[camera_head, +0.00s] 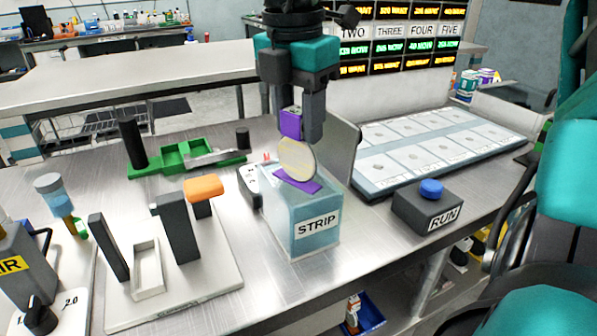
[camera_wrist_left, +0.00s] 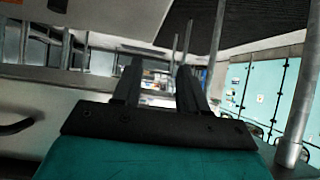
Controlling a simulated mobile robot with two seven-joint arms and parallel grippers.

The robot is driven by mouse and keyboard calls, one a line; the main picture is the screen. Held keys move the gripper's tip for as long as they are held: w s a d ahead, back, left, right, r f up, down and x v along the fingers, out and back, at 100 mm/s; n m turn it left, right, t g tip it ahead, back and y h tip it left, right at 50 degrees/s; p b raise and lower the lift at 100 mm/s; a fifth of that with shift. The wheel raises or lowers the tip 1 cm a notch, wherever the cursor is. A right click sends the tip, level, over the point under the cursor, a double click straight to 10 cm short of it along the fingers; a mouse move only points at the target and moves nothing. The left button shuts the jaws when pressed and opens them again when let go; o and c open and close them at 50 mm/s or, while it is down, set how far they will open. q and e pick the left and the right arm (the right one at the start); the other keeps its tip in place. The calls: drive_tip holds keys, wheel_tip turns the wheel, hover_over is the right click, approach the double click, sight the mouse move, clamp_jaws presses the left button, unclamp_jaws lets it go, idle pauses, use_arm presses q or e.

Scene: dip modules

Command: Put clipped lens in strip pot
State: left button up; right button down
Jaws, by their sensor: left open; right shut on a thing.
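My right gripper (camera_head: 302,128) points down above the strip pot and is shut on a purple clip (camera_head: 290,123). A round, pale yellowish, see-through lens (camera_head: 297,159) hangs upright from the clip. The strip pot (camera_head: 316,243) is a light-blue, see-through box labelled STRIP. The lens is over the pot's top, its lower edge near a purple patch (camera_head: 299,181) at the opening. I cannot tell whether the lens edge is inside the pot. My left gripper (camera_wrist_left: 158,85) is open and empty in the left wrist view, away from the bench.
A RUN box (camera_head: 427,208) with a blue button and a tray of slots (camera_head: 370,188) stand right of the pot. An upright grey plate (camera_head: 342,150) is just behind it. A white fixture (camera_head: 200,275) with dark posts and a green tray (camera_head: 146,170) lie left.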

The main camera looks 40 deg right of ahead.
sight(299, 178)
drive_tip(key=shift+f+b, duration=0.35)
drive_tip(key=shift+f, duration=3.6)
drive_tip(key=shift+f, duration=0.1)
drive_tip(key=c, duration=1.1)
unclamp_jaws()
drive_tip(key=shift+f+b, duration=0.1)
drive_tip(key=shift+b, duration=0.2)
drive_tip(key=o, duration=0.5)
drive_tip(key=r, duration=0.4)
drive_tip(key=r+p, duration=0.1)
drive_tip(key=r, duration=0.3)
drive_tip(key=a+r+p, duration=0.1)
drive_tip(key=r, duration=0.3)
drive_tip(key=shift+s+r, duration=0.15)
drive_tip(key=shift+r, duration=0.05)
